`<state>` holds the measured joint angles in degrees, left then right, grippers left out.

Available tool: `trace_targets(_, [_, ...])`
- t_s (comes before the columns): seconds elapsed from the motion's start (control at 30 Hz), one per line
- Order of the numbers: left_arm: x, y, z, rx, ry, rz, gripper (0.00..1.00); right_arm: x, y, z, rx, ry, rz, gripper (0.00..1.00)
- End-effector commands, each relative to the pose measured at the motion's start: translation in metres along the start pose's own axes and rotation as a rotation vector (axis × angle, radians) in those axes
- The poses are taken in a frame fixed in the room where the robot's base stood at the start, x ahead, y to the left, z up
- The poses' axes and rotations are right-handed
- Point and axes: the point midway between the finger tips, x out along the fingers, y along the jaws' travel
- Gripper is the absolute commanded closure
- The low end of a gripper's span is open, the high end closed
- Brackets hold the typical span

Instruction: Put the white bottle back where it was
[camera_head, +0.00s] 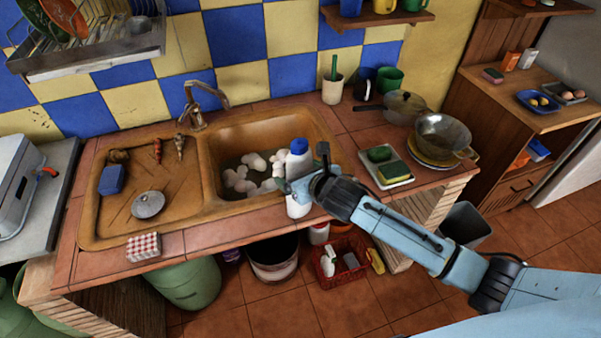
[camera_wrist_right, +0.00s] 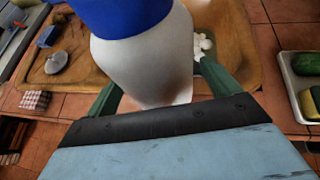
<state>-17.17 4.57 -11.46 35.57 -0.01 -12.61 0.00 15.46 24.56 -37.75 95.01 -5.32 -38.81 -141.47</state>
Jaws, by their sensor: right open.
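The white bottle (camera_head: 297,166) with a blue cap is upright at the front edge of the sink counter, in front of the right basin. I cannot tell exactly where its base rests. My right gripper (camera_head: 293,187) is at the bottle's lower half, with its arm coming from the right. In the right wrist view the bottle (camera_wrist_right: 145,60) fills the space between the green fingers of my right gripper (camera_wrist_right: 158,92). The fingers are open on either side of it, and its base is hidden. My left gripper is not in view.
The sink basin (camera_head: 230,140) holds foam. Right of it are a tray with sponges (camera_head: 387,168), a pan (camera_head: 403,108) and a metal bowl (camera_head: 443,133). A checked cloth (camera_head: 143,246) lies front left. Below are a red crate (camera_head: 341,262) and a bucket (camera_head: 274,262).

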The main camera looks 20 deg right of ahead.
Motion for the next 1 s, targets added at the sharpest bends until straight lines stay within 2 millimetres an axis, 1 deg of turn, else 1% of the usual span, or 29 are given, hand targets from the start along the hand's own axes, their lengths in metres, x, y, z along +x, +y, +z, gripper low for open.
trace_targets(0.2, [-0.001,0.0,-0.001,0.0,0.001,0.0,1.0,-0.002,0.0,0.003,0.001,0.0,0.001,0.11])
trace_targets(0.33, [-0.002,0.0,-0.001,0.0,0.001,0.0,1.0,-0.014,-0.001,0.002,-0.003,0.0,-0.001,0.11])
trace_targets(0.47, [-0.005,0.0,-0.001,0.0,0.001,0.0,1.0,-0.036,-0.001,0.003,-0.003,0.0,0.001,0.11])
trace_targets(0.7, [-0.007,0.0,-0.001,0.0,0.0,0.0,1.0,-0.082,-0.001,0.002,-0.003,0.001,0.0,0.11])
trace_targets(0.8, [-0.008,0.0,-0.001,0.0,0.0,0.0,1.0,-0.098,0.0,0.002,-0.002,0.001,0.001,0.11])
trace_targets(0.9, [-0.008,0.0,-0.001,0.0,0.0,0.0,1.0,-0.11,-0.001,0.002,-0.002,0.0,0.0,0.11])
trace_targets(1.0, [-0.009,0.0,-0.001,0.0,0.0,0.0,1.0,-0.117,0.0,0.002,-0.001,0.0,0.0,0.11])
